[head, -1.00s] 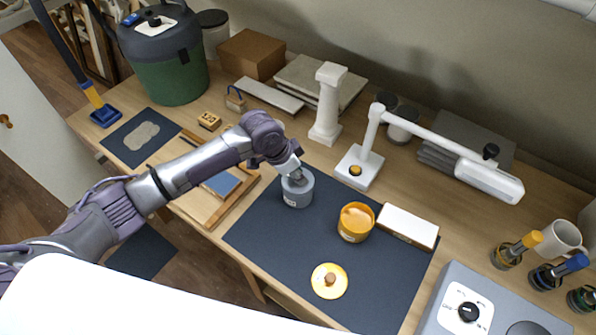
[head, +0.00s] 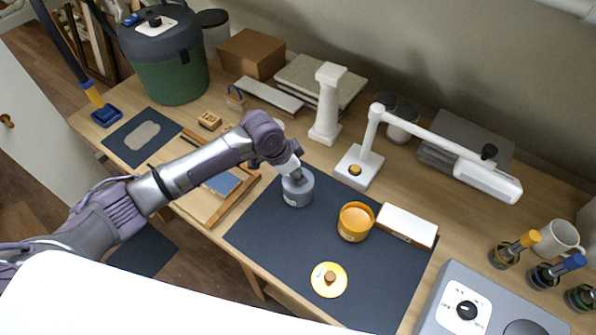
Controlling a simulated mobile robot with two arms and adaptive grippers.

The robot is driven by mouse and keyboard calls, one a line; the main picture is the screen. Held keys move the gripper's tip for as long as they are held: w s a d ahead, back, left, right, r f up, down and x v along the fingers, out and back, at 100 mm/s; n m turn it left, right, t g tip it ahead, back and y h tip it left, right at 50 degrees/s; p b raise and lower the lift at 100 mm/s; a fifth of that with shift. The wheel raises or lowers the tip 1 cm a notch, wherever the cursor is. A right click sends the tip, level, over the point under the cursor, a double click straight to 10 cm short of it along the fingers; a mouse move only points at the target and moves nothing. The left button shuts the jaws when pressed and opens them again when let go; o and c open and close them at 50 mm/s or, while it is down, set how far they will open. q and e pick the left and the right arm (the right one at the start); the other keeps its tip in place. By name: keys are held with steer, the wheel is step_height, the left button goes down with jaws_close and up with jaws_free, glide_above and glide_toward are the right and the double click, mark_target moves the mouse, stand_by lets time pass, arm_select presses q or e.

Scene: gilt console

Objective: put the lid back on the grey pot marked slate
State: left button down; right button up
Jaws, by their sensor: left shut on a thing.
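The grey pot (head: 297,194) stands upright on the dark mat (head: 268,235), near the mat's back left corner. My left gripper (head: 294,176) is directly over the pot's top, pointing down, and is shut. What it grips is mostly hidden by the fingers; a grey lid on or at the pot's mouth fits what shows, but I cannot tell whether it is fully seated. An open yellow-orange pot (head: 354,224) stands to the right on the mat. A yellow lid (head: 329,281) with a brown knob lies flat in front of it. My right gripper is not in view.
A white box (head: 407,225) lies right of the yellow pot. A white lamp (head: 360,168) and a white column (head: 327,105) stand behind the mat. A wooden tray (head: 222,200) is left of it. A grey control box (head: 478,305) sits at front right. The mat's front left is clear.

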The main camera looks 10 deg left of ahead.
arm_select(q)
steer(key=shift+f, duration=0.15)
stand_by(0.7)
steer(key=shift+p, duration=0.55)
stand_by(0.5)
steer(key=shift+c, duration=1.9)
jaws_free()
steer(key=shift+r+p, duration=3.55)
